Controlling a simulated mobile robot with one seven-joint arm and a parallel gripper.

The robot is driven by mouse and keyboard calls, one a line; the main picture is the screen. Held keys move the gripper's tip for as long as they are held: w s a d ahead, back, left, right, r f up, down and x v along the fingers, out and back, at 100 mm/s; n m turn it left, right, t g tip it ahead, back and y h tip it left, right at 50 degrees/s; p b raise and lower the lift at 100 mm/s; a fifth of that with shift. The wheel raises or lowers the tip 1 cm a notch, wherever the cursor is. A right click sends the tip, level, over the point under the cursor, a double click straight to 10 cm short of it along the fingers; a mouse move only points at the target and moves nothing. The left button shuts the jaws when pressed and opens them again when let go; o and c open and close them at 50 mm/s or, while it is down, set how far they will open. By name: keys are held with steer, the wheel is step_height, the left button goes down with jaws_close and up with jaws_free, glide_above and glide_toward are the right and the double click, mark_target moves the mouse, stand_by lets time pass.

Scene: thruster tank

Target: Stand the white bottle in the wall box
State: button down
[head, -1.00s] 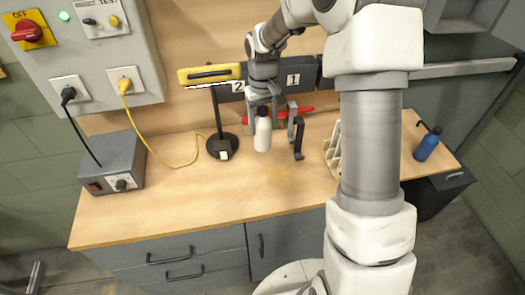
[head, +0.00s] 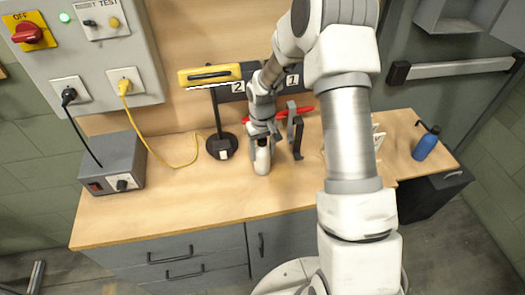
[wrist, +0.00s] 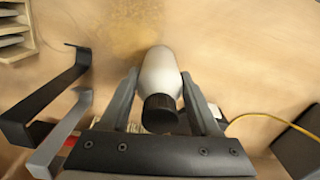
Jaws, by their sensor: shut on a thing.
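The white bottle (head: 262,162) with a dark cap is between the fingers of my gripper (head: 262,140), over the bench left of the middle. In the wrist view the bottle (wrist: 160,72) has a finger on each side, and its black cap (wrist: 160,112) points toward the camera. My gripper (wrist: 158,100) is shut on it. I cannot tell whether its base touches the bench. A grey open-fronted box (head: 447,18) is on the wall at the upper right, partly cut off by the picture's edge.
A black stand (head: 221,145) is just left of the bottle, and a dark hook-shaped bracket (head: 297,138) just right. A blue bottle (head: 427,143) stands at the bench's right end. A grey power unit (head: 112,162) is at left. The bench front is clear.

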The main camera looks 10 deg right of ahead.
steer(key=shift+f, duration=0.15)
steer(key=shift+c, duration=0.6)
jaws_free()
